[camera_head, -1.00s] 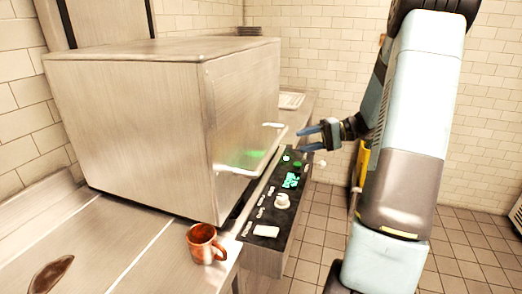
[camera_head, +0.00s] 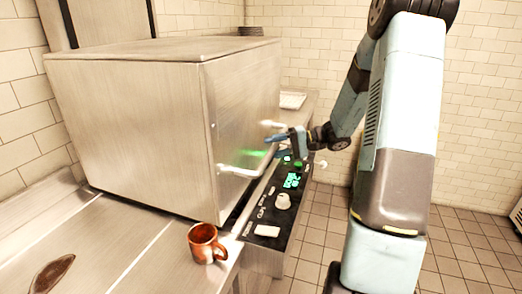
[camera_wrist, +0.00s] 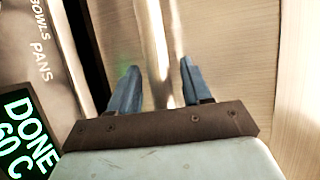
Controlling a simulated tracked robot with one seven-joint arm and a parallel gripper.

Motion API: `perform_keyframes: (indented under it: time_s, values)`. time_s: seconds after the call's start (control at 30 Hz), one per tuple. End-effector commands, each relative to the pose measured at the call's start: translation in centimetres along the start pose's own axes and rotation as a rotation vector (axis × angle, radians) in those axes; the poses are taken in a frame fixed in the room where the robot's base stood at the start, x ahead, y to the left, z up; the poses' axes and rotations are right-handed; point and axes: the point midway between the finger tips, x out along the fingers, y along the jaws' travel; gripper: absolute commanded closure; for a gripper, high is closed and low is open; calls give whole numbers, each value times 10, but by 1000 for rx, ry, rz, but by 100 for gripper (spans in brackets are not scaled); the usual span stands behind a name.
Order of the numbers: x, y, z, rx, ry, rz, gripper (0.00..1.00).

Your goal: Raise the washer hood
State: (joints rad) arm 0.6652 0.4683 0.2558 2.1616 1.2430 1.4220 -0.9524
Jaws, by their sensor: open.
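The washer hood (camera_head: 135,125) is a large brushed-steel box, down on the counter in the head view. Its pale bar handle (camera_head: 238,172) runs along the lower part of its right face. My gripper (camera_head: 275,140) is beside the far part of that handle, above the control panel. In the wrist view my gripper (camera_wrist: 157,85) is open, with blue fingers apart. The shiny handle bar (camera_wrist: 155,45) runs lengthwise between them, with no clear contact on either finger. The hood's steel face (camera_wrist: 245,60) fills the right side there.
The control panel (camera_head: 276,212) with a knob and green lights lies below my gripper; its display (camera_wrist: 25,130) reads "DONE 60 C". A copper mug (camera_head: 204,243) stands at the counter's near edge. A dark brown patch (camera_head: 52,273) lies at the left. Tiled floor is clear at right.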

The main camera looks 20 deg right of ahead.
Motion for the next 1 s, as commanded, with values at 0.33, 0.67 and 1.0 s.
perform_keyframes:
  time_s: [0.33,0.67,1.0]
  values:
    - [20,0,0,0,-1,0,52]
    - [20,0,0,0,-1,1,64]
    - [20,0,0,1,-1,2,96]
